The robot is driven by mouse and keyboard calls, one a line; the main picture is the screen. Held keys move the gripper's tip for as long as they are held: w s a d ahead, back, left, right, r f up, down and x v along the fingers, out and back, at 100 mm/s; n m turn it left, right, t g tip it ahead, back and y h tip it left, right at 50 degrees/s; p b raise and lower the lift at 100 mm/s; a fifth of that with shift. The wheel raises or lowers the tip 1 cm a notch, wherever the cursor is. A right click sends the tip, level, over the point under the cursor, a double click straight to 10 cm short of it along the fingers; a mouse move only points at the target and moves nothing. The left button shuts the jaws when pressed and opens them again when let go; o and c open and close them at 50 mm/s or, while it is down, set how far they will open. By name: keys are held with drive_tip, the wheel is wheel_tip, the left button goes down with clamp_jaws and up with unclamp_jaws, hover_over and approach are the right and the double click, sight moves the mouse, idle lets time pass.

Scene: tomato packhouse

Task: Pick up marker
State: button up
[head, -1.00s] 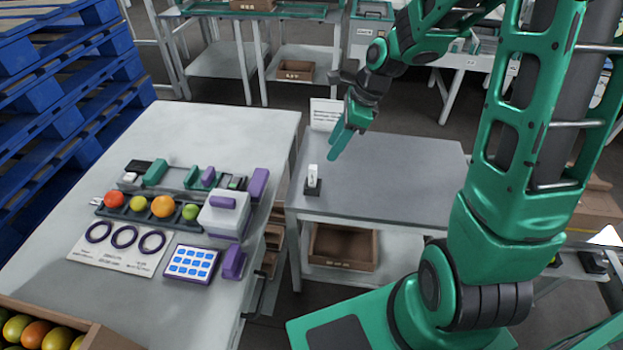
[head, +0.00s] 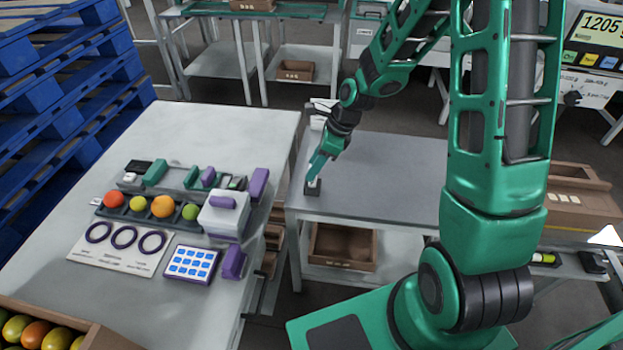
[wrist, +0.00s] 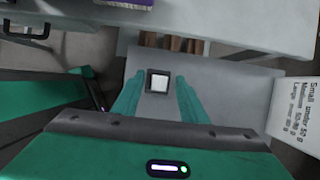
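A small white upright piece, which I take for the marker (wrist: 158,83), stands in a dark square base on the grey side table (head: 400,185). In the head view its base (head: 312,189) shows near the table's left edge, and my gripper largely hides the white piece. My gripper (head: 315,176) reaches down over it from above. In the wrist view the two green fingers of my gripper (wrist: 158,90) are apart, with the white piece between and just ahead of their tips. I cannot tell whether either finger touches it.
A white sign card (wrist: 293,112) stands close behind the gripper. To the left is a larger table with a row of fruit (head: 162,206), a sizing card with rings (head: 118,250) and a blue-keyed pad (head: 190,263). Blue pallets (head: 60,90) stand far left. The grey table is otherwise clear.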

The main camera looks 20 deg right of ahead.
drive_tip(key=shift+w+a+f, duration=0.1)
drive_tip(key=shift+a+f, duration=0.1)
drive_tip(key=shift+f, duration=0.45)
drive_tip(key=shift+c, duration=0.3)
clamp_jaws()
